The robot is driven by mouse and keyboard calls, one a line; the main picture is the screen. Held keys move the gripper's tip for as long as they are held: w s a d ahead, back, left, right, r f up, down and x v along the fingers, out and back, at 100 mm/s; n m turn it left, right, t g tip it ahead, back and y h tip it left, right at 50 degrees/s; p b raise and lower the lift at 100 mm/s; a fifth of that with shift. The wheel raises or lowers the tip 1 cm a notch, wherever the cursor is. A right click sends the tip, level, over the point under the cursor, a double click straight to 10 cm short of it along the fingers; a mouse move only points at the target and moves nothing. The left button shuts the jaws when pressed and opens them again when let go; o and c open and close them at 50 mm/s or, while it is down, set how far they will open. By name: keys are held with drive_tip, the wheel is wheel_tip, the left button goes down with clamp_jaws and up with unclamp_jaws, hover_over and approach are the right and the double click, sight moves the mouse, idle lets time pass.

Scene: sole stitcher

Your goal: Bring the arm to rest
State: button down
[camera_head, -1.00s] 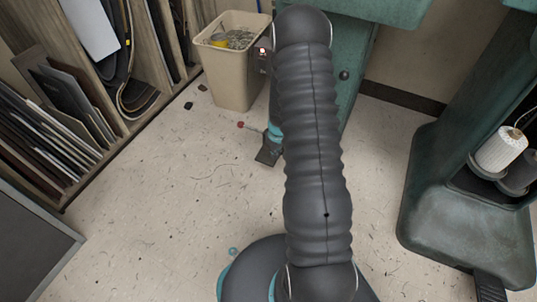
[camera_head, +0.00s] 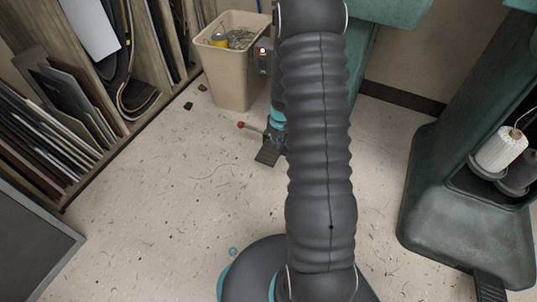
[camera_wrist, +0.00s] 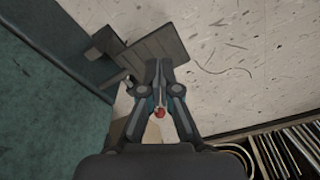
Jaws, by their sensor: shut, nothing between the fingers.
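My gripper (camera_wrist: 159,72) shows in the wrist view with its two dark fingers together and nothing between the tips. In that view it appears in front of a dark foot pedal (camera_wrist: 150,48) near the floor. A red knob (camera_wrist: 159,113) shows through the gap between the finger linkages; I cannot tell its distance. In the head view my grey ribbed arm (camera_head: 320,150) rises through the middle and hides most of the gripper. The pedal (camera_head: 269,153) and the red knob on a thin rod (camera_head: 241,125) lie left of the arm.
A beige bin (camera_head: 227,75) with scraps stands beyond the pedal, beside a box with a red light (camera_head: 263,52). A wooden rack (camera_head: 75,150) of sheets is at left. A green machine (camera_head: 440,210) with a white thread spool (camera_head: 500,149) is at right. Floor at left is mostly clear.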

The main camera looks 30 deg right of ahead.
idle(0.5)
drive_tip(key=s+a+r+m+g+y, duration=0.1)
drive_tip(key=s+a+r+m+g, duration=0.2)
drive_tip(key=s, duration=0.4)
drive_tip(key=s+a+r+t+p, duration=0.2)
drive_tip(key=s+r, duration=0.4)
drive_tip(key=r, duration=0.8)
drive_tip(key=s+a+r+t+p, duration=0.3)
drive_tip(key=s+a+r+p, duration=0.2)
drive_tip(key=r, duration=0.9)
drive_tip(key=s+a+r+t+h+p, duration=0.1)
drive_tip(key=s+a+r, duration=0.5)
drive_tip(key=r, duration=0.8)
drive_tip(key=shift+s+a+r+n+t+p, duration=0.4)
drive_tip(key=shift+a+t+p, duration=0.25)
drive_tip(key=shift+p, duration=0.55)
